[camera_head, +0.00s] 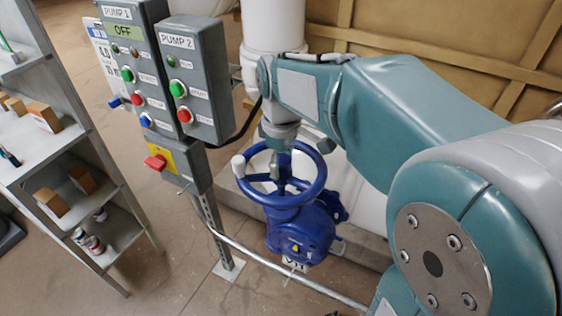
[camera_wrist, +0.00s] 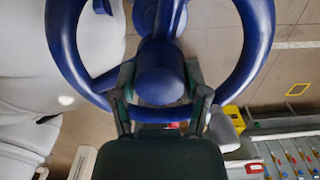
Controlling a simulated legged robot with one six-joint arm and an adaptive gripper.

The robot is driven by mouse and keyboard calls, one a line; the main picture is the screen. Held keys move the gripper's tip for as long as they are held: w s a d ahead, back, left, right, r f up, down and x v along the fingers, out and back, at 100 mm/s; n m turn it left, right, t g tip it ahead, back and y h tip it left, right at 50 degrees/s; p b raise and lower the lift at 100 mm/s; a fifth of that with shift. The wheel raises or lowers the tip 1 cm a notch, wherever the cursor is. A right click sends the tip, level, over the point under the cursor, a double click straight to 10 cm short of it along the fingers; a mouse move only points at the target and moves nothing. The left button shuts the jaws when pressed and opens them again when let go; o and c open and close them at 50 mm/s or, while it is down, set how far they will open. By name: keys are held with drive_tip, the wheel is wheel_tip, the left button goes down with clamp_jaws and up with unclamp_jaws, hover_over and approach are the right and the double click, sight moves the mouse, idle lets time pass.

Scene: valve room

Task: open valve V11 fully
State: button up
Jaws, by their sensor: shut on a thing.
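Valve V11 is a blue valve with a handwheel (camera_head: 287,205) on a blue body (camera_head: 302,232). A partly visible tag (camera_head: 296,265) at its foot seems to read V11. A pale knob (camera_head: 238,166) stands on the wheel's left rim; it shows at the lower right in the wrist view (camera_wrist: 223,130). My gripper (camera_head: 283,170) comes down from above onto the middle of the wheel. In the wrist view my gripper (camera_wrist: 160,82) is shut on the round blue hub (camera_wrist: 160,68), one finger on each side. The wheel rim curves around it. The valve's opening angle cannot be told.
Pump control boxes (camera_head: 190,85) on a post stand left of the wheel, with a red switch on a yellow plate (camera_head: 157,160) close by. A pipe (camera_head: 290,275) runs low in front of the valve. A shelf (camera_head: 70,150) stands at the far left, with open floor between.

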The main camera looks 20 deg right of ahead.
drive_tip(key=n, duration=1)
idle(0.3)
drive_tip(key=o, duration=1.3)
drive_tip(key=shift+c, duration=0.2)
drive_tip(key=shift+r, duration=3.25)
